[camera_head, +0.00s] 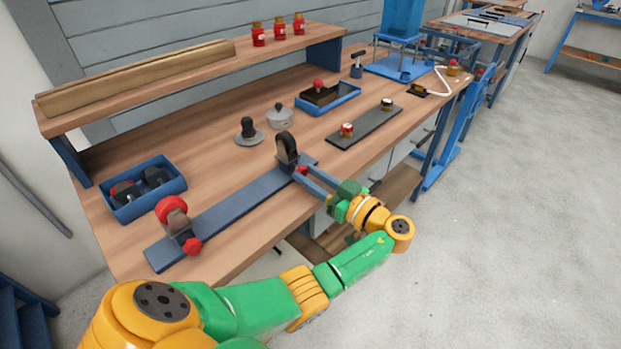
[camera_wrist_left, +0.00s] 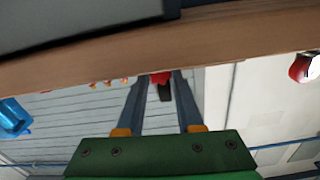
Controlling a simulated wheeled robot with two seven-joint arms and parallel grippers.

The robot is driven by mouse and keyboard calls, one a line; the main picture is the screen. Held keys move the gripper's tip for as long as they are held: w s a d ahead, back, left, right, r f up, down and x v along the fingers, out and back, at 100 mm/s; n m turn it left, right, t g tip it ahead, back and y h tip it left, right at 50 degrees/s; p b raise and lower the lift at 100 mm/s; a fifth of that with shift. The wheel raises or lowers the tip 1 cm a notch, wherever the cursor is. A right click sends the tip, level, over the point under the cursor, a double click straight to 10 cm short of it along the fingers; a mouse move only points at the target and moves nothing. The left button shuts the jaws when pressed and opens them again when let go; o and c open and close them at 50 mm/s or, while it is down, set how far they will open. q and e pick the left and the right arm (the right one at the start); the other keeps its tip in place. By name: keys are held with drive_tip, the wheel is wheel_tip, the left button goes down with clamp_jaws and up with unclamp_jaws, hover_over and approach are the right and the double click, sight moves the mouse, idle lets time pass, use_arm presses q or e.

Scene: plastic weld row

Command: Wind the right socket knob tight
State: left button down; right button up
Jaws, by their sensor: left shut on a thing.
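A long blue bar (camera_head: 232,211) lies along the front of the bench with a socket at each end. The right socket (camera_head: 287,148) has a dark upright ring and a small red knob (camera_head: 301,168) on its front side. My left gripper (camera_head: 306,173) reaches it from the front and is shut on that knob. In the left wrist view the red knob (camera_wrist_left: 160,77) sits between the fingertips (camera_wrist_left: 160,80). The fingers partly hide the knob in the head view. The left socket (camera_head: 179,222) holds a red ring and has its own red knob (camera_head: 192,246). My right gripper is not in view.
A blue bin (camera_head: 143,205) with dark parts stands at the left. A shelf (camera_head: 200,68) runs along the back.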

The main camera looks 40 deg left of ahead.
use_arm(q)
drive_tip(key=shift+m, duration=1.5)
drive_tip(key=c, duration=0.6)
unclamp_jaws()
drive_tip(key=shift+o, duration=0.2)
drive_tip(key=shift+d+f+b, duration=0.15)
drive_tip(key=shift+d+b, duration=0.1)
drive_tip(key=shift+b, duration=0.1)
drive_tip(key=d+b, duration=0.2)
drive_tip(key=d, duration=0.4)
drive_tip(key=shift+s+d, duration=0.25)
